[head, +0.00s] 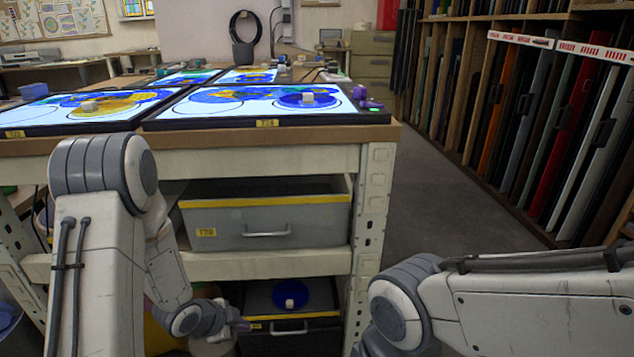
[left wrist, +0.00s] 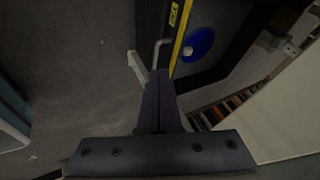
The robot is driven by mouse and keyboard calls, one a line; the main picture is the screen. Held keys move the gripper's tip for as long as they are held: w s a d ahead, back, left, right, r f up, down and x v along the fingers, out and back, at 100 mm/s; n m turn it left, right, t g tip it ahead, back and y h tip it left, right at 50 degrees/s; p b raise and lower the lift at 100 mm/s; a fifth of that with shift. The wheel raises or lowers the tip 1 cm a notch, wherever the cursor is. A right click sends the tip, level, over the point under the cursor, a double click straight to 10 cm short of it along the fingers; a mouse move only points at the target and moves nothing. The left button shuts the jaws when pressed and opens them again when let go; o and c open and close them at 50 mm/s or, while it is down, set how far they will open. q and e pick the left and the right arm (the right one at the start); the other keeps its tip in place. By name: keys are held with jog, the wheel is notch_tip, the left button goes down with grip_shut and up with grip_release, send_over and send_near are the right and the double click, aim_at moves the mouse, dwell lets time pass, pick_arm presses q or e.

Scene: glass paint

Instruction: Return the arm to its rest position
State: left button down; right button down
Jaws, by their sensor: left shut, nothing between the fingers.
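My left arm (head: 95,230) hangs down in front of the bench in the head view. Its gripper (head: 240,325) is low, beside the front of the lower drawer, and partly hidden by the wrist. In the left wrist view the gripper's dark fingers (left wrist: 160,88) are closed together with nothing between them. They point toward the drawer handle (left wrist: 157,50) and appear close to it; contact cannot be told. My right arm (head: 500,300) comes in at the lower right of the head view, and its gripper is out of frame.
The lower drawer (head: 290,314) holds a blue disc (head: 290,294) with a small pale piece on it. A grey drawer (head: 265,225) sits above. Lit glass panels (head: 270,104) lie on the bench top. A sheet rack (head: 540,120) stands right; the floor (head: 440,180) between is clear.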

pick_arm(q)
jog(key=s+d+r+n+g+y+p, duration=0.1)
jog(key=s+d+r+n, duration=0.2)
jog(key=r, duration=0.4)
jog(key=s+d+r+n+g+y+p, duration=0.1)
jog(key=s+d+r+y, duration=0.1)
jog(key=d+r, duration=0.4)
jog(key=s+d+r+n+g+p, duration=0.1)
jog(key=s+d+r, duration=0.1)
jog(key=s+r, duration=0.35)
jog(key=s+d+r+n+g+h, duration=0.1)
jog(key=s+d+r+g, duration=0.15)
jog(key=s, duration=0.55)
jog(key=s+d+r+n+g+p, duration=0.1)
jog(key=s+d+r, duration=0.2)
jog(key=s, duration=0.4)
notch_tip(320, 180, up, 37)
jog(key=p, duration=3.7)
jog(key=shift+w+a+f+n, duration=0.2)
jog(key=shift+w+a+n, duration=0.1)
jog(key=shift+w, duration=0.15)
jog(key=shift+t, duration=0.25)
